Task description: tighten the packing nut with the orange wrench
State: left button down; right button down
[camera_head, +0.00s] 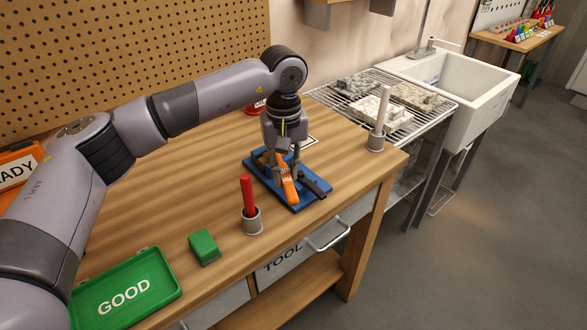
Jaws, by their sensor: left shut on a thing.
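The orange wrench (288,184) is over the blue tray (296,207) on the wooden bench. My left gripper (282,160) points down at the tray and is shut on the orange wrench near its far end. A dark tool (315,183) lies beside the wrench on the tray's right side. I cannot tell whether the wrench still touches the tray. I cannot make out a packing nut in this view. My right gripper is not in view.
A red stick in a grey cup (251,222), a green block (204,247) and a green GOOD tray (126,291) stand at the front. A white stick in a cup (376,140) stands at the right corner. A wire rack (437,103) and sink (467,83) lie beyond.

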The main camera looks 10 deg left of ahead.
pick_arm(q)
jog(key=shift+a+r, duration=0.1)
jog(key=shift+a, duration=0.1)
jog(key=shift+s, duration=0.1)
jog(key=shift+r, duration=0.15)
jog(key=shift+r+p, duration=0.8)
jog(key=shift+r, duration=0.4)
